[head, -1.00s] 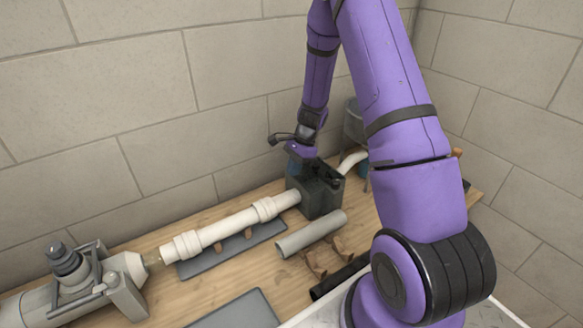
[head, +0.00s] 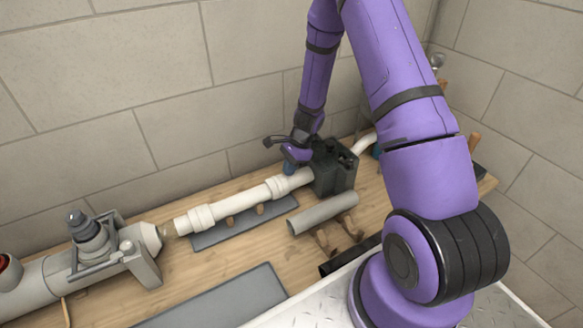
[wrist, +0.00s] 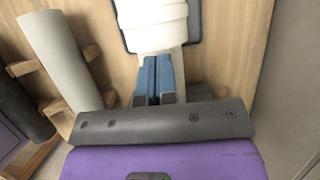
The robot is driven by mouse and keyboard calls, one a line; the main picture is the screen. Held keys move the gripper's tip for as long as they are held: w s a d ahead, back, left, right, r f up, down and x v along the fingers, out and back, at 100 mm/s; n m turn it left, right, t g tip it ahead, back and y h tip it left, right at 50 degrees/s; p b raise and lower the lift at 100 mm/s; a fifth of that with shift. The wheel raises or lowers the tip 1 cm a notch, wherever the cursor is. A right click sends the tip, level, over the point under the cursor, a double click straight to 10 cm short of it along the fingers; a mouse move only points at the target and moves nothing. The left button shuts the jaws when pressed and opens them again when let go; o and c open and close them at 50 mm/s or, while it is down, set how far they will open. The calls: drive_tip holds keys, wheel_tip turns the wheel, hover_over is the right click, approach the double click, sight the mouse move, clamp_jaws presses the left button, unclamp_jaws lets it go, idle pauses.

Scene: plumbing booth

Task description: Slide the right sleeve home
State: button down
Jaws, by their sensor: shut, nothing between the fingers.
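A white pipe (head: 239,203) lies along the bench with a left sleeve (head: 200,217) and a right sleeve (head: 276,187) around it. My gripper (head: 289,168) is shut and empty, its blue fingertips at the pipe just to the right of the right sleeve. In the wrist view, the blue fingertips (wrist: 158,82) are together over the pipe, and the white ribbed sleeve (wrist: 155,22) is just beyond them. I cannot tell whether the fingers touch the sleeve or pipe.
A dark block (head: 334,168) stands close to the right of my gripper. A loose grey tube (head: 322,213) lies on wooden rests in front. A grey machine (head: 105,245) faces the pipe's left end. A dark mat (head: 222,300) lies at the front edge; the wall is close behind.

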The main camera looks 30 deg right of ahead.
drive_tip(key=shift+a, duration=1.1)
drive_tip(key=d, duration=0.4)
drive_tip(key=shift+d, duration=0.2)
drive_tip(key=v, duration=1)
drive_tip(key=shift+a, duration=0.15)
